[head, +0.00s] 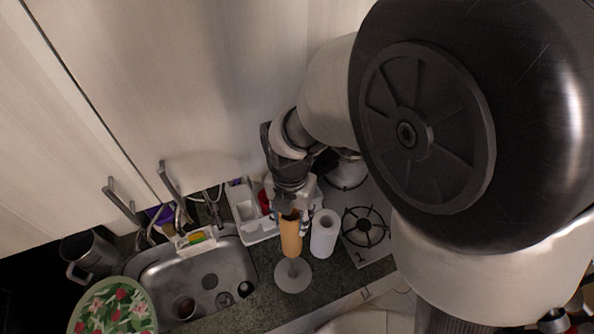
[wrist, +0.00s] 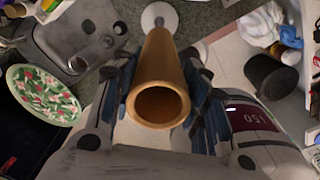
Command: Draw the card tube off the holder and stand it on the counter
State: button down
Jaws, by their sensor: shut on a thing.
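The card tube (head: 291,238) is an orange-brown hollow cylinder, roughly upright in the head view. My gripper (head: 290,213) is shut on its upper part from above. In the wrist view the tube (wrist: 157,72) lies between the two fingers of my gripper (wrist: 160,105), its open top end facing the camera. The holder (head: 293,276) has a pale round base on the counter, and this base also shows beyond the tube in the wrist view (wrist: 159,15). The tube's lower end appears above the base. I cannot tell whether a post is still inside the tube.
A white paper roll (head: 324,234) stands close to the right of the tube. A white rack (head: 246,210) is behind left, a sink (head: 205,270) left and a hob (head: 364,228) right. A patterned plate (head: 112,306) is at front left. Little bare counter (head: 262,262) shows around the holder.

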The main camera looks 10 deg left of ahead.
jog(key=shift+r+p, duration=1.15)
jog(key=shift+r, duration=0.5)
jog(key=shift+r+p, duration=0.45)
jog(key=shift+r, duration=1.5)
